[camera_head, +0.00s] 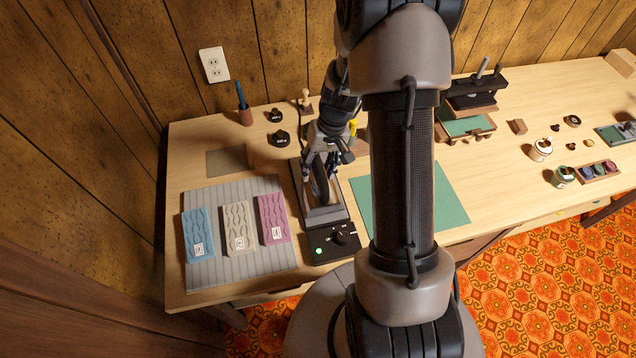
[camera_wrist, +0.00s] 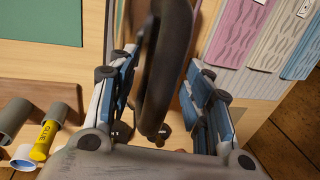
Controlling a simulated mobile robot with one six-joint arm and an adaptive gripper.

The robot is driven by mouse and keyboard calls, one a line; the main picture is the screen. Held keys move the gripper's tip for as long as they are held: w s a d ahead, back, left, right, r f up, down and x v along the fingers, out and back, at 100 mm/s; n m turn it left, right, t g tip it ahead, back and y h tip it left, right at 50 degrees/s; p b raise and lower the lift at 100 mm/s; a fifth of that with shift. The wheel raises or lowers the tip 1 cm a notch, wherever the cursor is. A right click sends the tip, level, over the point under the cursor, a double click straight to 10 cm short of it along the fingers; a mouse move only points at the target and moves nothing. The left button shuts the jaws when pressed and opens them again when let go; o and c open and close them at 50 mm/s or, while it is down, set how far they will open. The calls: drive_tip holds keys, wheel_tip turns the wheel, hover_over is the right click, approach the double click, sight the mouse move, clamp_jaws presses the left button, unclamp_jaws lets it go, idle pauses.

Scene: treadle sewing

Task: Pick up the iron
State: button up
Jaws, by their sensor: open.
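The iron (camera_head: 319,188) sits on its dark stand (camera_head: 336,222), near the left part of the wooden table. Its dark handle is upright in the head view. The stand has a lit green button and a knob at its front. My gripper (camera_head: 321,172) is open and lowered over the iron. In the wrist view, the iron's black curved handle (camera_wrist: 165,70) stands between my two open fingers (camera_wrist: 163,62), with gaps showing on both sides. Part of the iron is hidden by my gripper and cannot be seen fully.
A striped mat (camera_head: 212,273) with blue, cream and pink patterned pieces lies left of the stand. A green mat (camera_head: 452,198) lies to the right, partly behind my arm. A pen cup (camera_head: 246,117) and small dark items (camera_head: 279,138) stand behind.

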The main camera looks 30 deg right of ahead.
drive_tip(key=shift+c, duration=0.5)
clamp_jaws()
